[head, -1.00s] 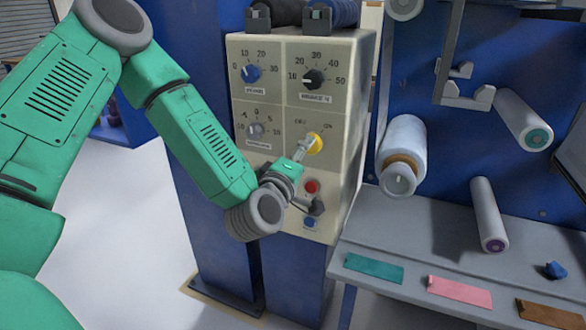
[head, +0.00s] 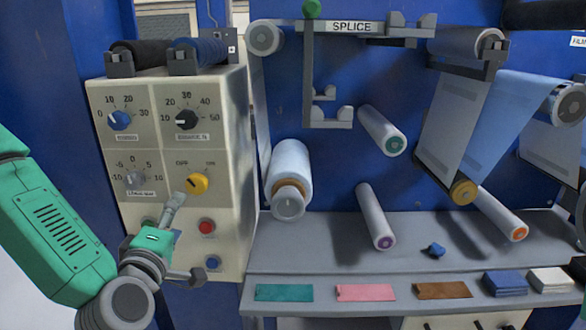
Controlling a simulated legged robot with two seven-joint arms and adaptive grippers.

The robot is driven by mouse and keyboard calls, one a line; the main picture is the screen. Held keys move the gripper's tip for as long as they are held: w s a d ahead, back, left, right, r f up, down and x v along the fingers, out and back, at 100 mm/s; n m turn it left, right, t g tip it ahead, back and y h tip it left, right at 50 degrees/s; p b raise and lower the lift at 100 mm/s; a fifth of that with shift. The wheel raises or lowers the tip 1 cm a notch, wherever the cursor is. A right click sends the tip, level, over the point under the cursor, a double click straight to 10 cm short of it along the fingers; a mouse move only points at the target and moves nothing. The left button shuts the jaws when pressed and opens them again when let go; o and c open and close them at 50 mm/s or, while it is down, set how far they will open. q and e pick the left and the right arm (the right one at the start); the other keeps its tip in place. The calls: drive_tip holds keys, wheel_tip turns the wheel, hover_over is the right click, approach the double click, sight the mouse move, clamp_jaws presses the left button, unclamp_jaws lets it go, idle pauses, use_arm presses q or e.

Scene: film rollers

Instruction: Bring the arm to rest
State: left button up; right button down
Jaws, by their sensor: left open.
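My left arm comes in from the left in the head view. Its gripper (head: 182,236) is open and empty in front of the control box (head: 222,130). One finger points up just below the yellow OFF/ON knob (head: 198,184); I cannot tell whether it touches the knob. The other finger is low, near the blue button (head: 212,262). The red button (head: 206,226) shows to the right of the gripper. My right gripper is not in view.
A shelf (head: 290,262) to the right carries teal (head: 284,292), pink (head: 366,292) and brown (head: 443,290) strips. A white film roll (head: 290,168) and several rollers stick out from the blue panel. A small blue object (head: 433,250) lies on the shelf.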

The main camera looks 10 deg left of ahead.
use_arm(q)
drive_tip(key=s+d+f+m+g+h+p, duration=0.1)
drive_tip(key=s+d+f+m+g+h, duration=0.3)
drive_tip(key=f, duration=0.5)
drive_tip(key=s+d+f+m+g+h+p, duration=0.1)
drive_tip(key=s+d+f+m+g, duration=0.25)
drive_tip(key=f+m, duration=0.4)
drive_tip(key=s+f+m+g, duration=0.3)
drive_tip(key=s+f, duration=0.3)
drive_tip(key=s, duration=0.4)
drive_tip(key=s+a+f+m+g+p, duration=0.1)
drive_tip(key=s+f+m+g, duration=0.2)
drive_tip(key=s+f+g, duration=0.3)
drive_tip(key=s+f, duration=0.1)
drive_tip(key=s, duration=0.3)
drive_tip(key=shift+f+m+y, duration=0.15)
drive_tip(key=shift+m+y, duration=0.15)
drive_tip(key=shift+m, duration=0.05)
drive_tip(key=shift+a, duration=0.1)
